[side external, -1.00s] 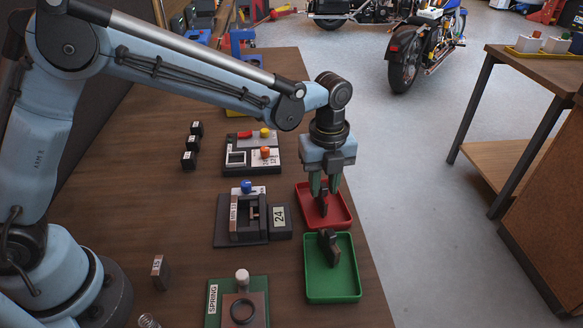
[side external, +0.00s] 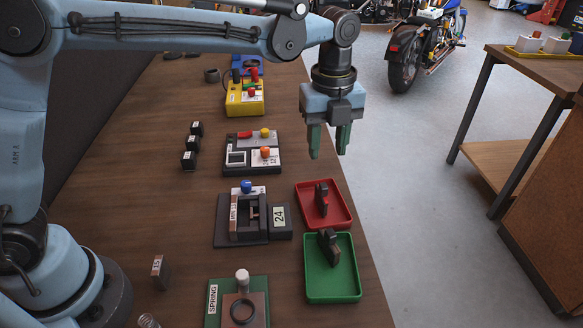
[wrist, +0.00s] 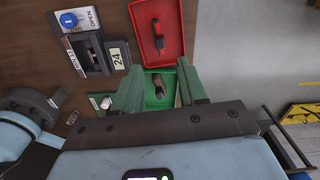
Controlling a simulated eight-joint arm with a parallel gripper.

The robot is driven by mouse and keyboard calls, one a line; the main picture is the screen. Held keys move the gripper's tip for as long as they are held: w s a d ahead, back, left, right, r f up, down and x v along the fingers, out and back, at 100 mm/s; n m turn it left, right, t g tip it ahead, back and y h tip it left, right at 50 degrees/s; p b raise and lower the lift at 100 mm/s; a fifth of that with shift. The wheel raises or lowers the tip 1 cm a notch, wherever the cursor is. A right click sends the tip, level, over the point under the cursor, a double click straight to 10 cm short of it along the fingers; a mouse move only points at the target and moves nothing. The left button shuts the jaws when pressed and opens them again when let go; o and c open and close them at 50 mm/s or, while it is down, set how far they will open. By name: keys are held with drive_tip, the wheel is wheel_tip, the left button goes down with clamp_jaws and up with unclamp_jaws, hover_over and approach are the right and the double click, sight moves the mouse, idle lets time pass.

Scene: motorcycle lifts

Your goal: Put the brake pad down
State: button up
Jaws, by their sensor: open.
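A dark brake pad (side external: 321,198) stands in the red tray (side external: 341,216) on the right side of the bench. A second dark pad (side external: 329,245) stands in the green tray (side external: 344,288) in front of it. In the wrist view one pad (wrist: 158,37) shows in the red tray (wrist: 143,14) and the other (wrist: 158,88) in the green tray, partly framed by my fingers. My gripper (side external: 329,153) is open and empty, with green fingers pointing down, raised above and beyond the red tray. It touches neither pad.
A fixture with a "24" display (side external: 280,217) stands left of the trays. A "SPRING" station (side external: 238,300), a panel with buttons (side external: 252,152), a yellow box (side external: 245,98) and small black blocks (side external: 189,160) are on the bench. The bench's right edge lies close beside the trays.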

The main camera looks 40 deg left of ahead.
drive_tip(key=s+a+r+n+t, duration=0.45)
drive_tip(key=s+a+n, duration=0.25)
drive_tip(key=a+n, duration=0.4)
drive_tip(key=s+a+f+n+t, duration=0.1)
drive_tip(key=s+a+f+n, duration=0.1)
drive_tip(key=s+n, duration=0.2)
drive_tip(key=s+a+f+n+t, duration=0.1)
drive_tip(key=s+a+f+n, duration=0.1)
drive_tip(key=n, duration=0.8)
drive_tip(key=shift+s+a+f+n+t, duration=0.3)
drive_tip(key=shift+s+a+f+t, duration=0.1)
drive_tip(key=shift+s+a, duration=0.4)
